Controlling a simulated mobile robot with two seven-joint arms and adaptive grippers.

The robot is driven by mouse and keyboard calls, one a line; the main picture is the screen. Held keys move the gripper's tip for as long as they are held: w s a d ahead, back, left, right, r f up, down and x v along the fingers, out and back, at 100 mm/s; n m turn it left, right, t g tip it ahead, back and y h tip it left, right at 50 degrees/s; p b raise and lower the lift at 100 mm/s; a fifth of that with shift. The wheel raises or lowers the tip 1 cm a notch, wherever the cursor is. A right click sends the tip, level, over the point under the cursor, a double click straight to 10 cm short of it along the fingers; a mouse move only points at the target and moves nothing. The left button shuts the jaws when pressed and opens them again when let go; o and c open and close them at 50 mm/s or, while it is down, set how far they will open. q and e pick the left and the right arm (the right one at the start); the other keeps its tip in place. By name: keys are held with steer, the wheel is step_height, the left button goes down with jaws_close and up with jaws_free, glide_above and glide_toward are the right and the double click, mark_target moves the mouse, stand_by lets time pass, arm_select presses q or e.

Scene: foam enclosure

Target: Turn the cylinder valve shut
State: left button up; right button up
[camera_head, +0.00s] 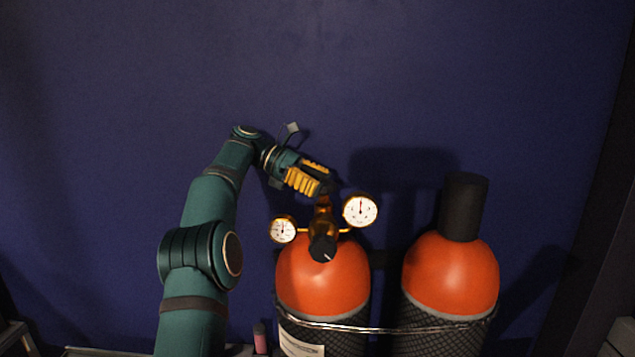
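Two orange-topped gas cylinders stand side by side at the lower right. The left cylinder (322,280) carries a brass regulator (323,220) with a small gauge (284,229), a larger gauge (360,211) and a black knob (322,248) in front. My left gripper (326,186), with yellow finger parts, is at the top of this regulator, where it hides the cylinder valve. I cannot tell whether it touches or grips the valve. My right gripper is out of view.
The right cylinder (450,275) has a tall black cap (464,207). A chain (385,329) runs across the front of both cylinders. A plain dark blue wall (480,80) stands behind.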

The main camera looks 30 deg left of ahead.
arm_select(q)
steer(key=o, duration=0.4)
steer(key=shift+d+f, duration=0.1)
steer(key=shift+d, duration=0.05)
steer(key=shift+w, duration=0.1)
steer(key=shift+n+t, duration=0.4)
